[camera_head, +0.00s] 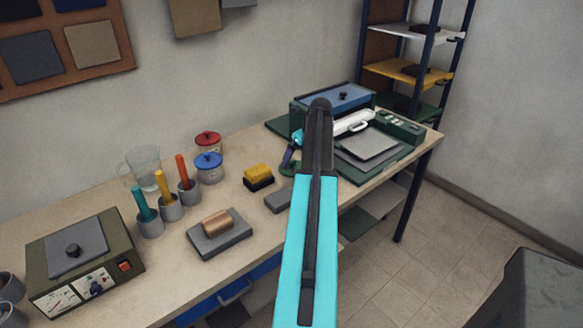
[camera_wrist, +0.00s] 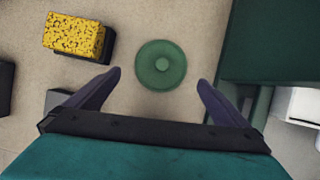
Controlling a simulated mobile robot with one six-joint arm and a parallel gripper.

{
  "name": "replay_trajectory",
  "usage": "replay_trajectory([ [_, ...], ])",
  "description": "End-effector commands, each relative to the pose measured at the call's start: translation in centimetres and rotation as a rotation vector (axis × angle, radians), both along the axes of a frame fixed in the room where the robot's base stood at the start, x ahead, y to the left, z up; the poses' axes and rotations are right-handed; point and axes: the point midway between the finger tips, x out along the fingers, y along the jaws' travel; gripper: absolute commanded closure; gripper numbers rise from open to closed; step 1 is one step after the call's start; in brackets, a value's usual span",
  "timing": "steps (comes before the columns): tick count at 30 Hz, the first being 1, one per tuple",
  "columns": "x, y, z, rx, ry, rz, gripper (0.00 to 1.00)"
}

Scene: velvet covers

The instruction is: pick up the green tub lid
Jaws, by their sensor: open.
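The green tub lid (camera_wrist: 161,65) is a round green disc with a raised centre knob. In the wrist view it lies flat on the pale worktop, just beyond and between my fingertips. My gripper (camera_wrist: 159,78) is open and empty, with one dark finger on either side below the lid, not touching it as far as I can tell.
A yellow-topped sponge block (camera_wrist: 75,37) lies left of the lid. A large green machine (camera_wrist: 275,40) stands close on the right. In the head view, tubs with red (camera_head: 208,138) and blue (camera_head: 209,159) lids stand further left, near a clear jug (camera_head: 146,168).

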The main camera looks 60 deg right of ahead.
Motion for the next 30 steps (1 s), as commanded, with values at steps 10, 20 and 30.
replay_trajectory([
  [10, 0.2, 0.0, -0.4, 0.0, 0.0, 0.001, 0.0],
  [20, 0.7, -0.2, -1.3, 0.001, 0.001, 0.001, 0.0],
  [30, 2.0, -0.6, -4.3, 0.0, 0.001, 0.002, 0.0],
])
